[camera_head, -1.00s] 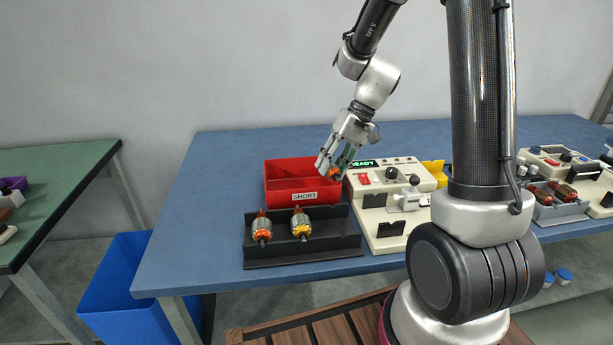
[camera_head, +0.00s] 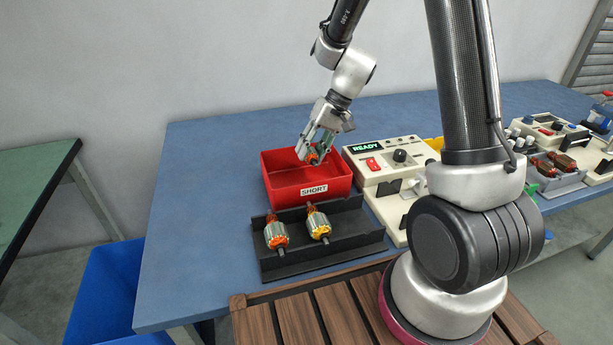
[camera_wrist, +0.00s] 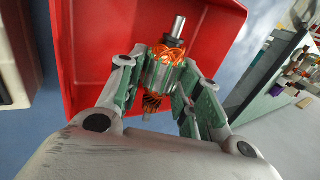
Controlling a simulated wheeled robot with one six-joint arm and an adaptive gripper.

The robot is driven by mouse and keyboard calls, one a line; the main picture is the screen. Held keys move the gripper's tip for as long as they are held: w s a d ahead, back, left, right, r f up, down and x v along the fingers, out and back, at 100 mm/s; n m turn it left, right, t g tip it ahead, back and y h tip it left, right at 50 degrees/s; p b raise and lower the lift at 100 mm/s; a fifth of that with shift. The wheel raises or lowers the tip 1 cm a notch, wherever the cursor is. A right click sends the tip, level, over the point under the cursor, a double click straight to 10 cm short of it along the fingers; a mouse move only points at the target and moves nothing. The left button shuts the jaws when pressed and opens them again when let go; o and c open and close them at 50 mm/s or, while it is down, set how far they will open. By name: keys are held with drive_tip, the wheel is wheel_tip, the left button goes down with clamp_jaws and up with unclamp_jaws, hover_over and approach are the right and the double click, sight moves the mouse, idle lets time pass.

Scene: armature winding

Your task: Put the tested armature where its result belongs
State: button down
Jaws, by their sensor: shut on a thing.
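My gripper (camera_head: 318,150) is shut on an armature (camera_head: 313,158) with orange windings. In the wrist view the armature (camera_wrist: 165,68) sits between the two green-padded fingers, its silver shaft pointing away. The gripper holds it over the red bin (camera_head: 318,190) labelled SHORT, whose red floor shows behind it in the wrist view (camera_wrist: 95,45). The tester (camera_head: 385,160) to the right reads READY in green.
A blue bin (camera_head: 105,290) stands on the floor at left. The blue table (camera_head: 195,215) is clear left of the red bin.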

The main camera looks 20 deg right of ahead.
drive_tip(key=shift+f, duration=0.45)
drive_tip(key=c, duration=0.9)
unclamp_jaws()
drive_tip(key=shift+r, duration=0.1)
drive_tip(key=v, duration=1.2)
